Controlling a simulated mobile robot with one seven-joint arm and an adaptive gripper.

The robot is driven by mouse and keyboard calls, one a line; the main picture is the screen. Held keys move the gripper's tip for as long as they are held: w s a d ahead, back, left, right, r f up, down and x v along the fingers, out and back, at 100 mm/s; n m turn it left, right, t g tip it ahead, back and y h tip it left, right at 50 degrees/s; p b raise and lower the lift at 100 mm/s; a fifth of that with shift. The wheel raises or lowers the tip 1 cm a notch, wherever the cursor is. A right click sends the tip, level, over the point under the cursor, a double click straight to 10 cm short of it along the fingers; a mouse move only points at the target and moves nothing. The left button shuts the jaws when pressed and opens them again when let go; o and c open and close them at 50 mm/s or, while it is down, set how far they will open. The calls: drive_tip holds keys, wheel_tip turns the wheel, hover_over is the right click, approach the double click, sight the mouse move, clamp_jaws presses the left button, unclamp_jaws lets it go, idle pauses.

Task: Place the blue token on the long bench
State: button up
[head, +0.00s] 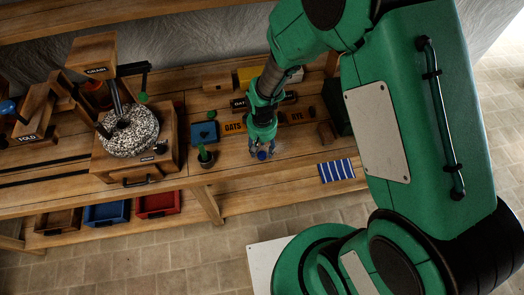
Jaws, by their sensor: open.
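My gripper (262,149) points down over the right part of the long wooden bench (230,174). Its fingers are apart. A small round blue thing, which looks like the blue token (262,155), shows at the fingertips, between or just below them. I cannot tell whether it touches the bench top or the fingers. My fingers and wrist hide part of the bench behind it.
A mill with a speckled stone (130,134) stands left on the bench. A small potted plant (205,156), a blue box (204,133) and an "OATS" board (234,126) are near my gripper. A blue striped cloth (337,170) lies right. Trays (158,204) sit below.

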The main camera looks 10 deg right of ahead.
wheel_tip(320, 180, up, 9)
drive_tip(key=p, duration=0.1)
drive_tip(key=shift+r, duration=0.15)
idle(0.8)
wheel_tip(320, 180, up, 12)
drive_tip(key=t, duration=0.1)
hover_over(262, 154)
drive_tip(key=s+d, duration=0.1)
drive_tip(key=d, duration=0.2)
drive_tip(key=s+d+r+m+t, duration=0.1)
drive_tip(key=s+d+r+t, duration=0.1)
drive_tip(key=s+r, duration=0.6)
drive_tip(key=s+d+r+m+t, duration=0.2)
drive_tip(key=s+d+r, duration=0.3)
drive_tip(key=s+r, duration=0.4)
wheel_tip(262, 154, up, 5)
drive_tip(key=shift+s+r+t, duration=0.1)
drive_tip(key=shift+s+t, duration=0.15)
drive_tip(key=shift+t, duration=0.05)
wheel_tip(262, 154, down, 4)
drive_tip(key=b, duration=0.4)
